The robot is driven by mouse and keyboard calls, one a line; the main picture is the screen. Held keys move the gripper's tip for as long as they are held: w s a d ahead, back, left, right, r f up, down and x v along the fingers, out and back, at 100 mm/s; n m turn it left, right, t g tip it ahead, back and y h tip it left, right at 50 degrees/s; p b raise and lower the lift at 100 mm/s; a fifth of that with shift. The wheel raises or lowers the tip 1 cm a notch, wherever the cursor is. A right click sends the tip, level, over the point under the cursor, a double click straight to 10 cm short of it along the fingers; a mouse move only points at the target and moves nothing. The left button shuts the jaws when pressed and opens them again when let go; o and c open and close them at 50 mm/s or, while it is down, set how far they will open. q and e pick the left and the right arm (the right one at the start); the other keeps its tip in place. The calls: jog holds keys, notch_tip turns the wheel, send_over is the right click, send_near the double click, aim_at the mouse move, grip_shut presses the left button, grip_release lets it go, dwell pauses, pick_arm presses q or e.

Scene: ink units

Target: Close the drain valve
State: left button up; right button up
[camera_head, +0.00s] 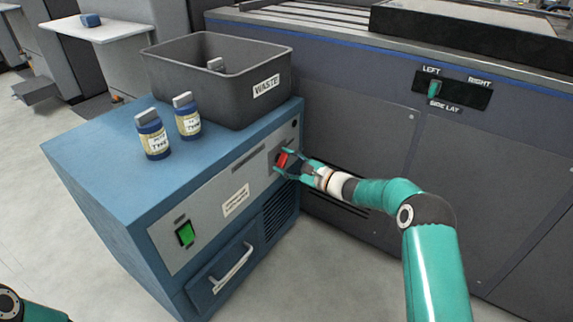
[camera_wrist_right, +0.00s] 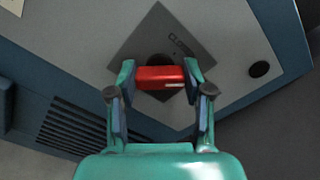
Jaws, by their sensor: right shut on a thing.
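The drain valve is a red handle (camera_head: 282,160) on the grey front panel of the blue cabinet, near its right end. In the right wrist view the red handle (camera_wrist_right: 161,78) lies across a dark round hub on a grey diamond-shaped plate (camera_wrist_right: 187,38), whose lettering seems to read "CLOSED". My right gripper (camera_head: 284,163) has its fingers on both ends of the handle and is shut on it; the fingers also show in the right wrist view (camera_wrist_right: 160,80). My left gripper is out of view; only a bit of my left arm shows at the lower left.
On the blue cabinet (camera_head: 95,165) stand two labelled bottles (camera_head: 153,140) (camera_head: 188,122) and a dark waste bin (camera_head: 215,85). The front has a green switch (camera_head: 185,234) and a drawer handle (camera_head: 233,268). A large grey machine (camera_head: 350,130) stands close behind at the right. Open floor lies in front.

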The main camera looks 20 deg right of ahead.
jog(key=n, duration=0.4)
jog(key=shift+f+n, duration=0.1)
jog(key=shift+n, duration=0.2)
jog(key=n, duration=0.4)
jog(key=shift+a+f, duration=0.1)
jog(key=shift+f, duration=0.05)
jog(key=shift+s+n, duration=0.1)
jog(key=shift+n, duration=0.2)
jog(key=o, duration=1.2)
jog(key=shift+c, duration=0.2)
jog(key=shift+s+d, duration=0.2)
jog(key=shift+d, duration=0.1)
jog(key=v, duration=1.1)
jog(key=shift+s, duration=0.1)
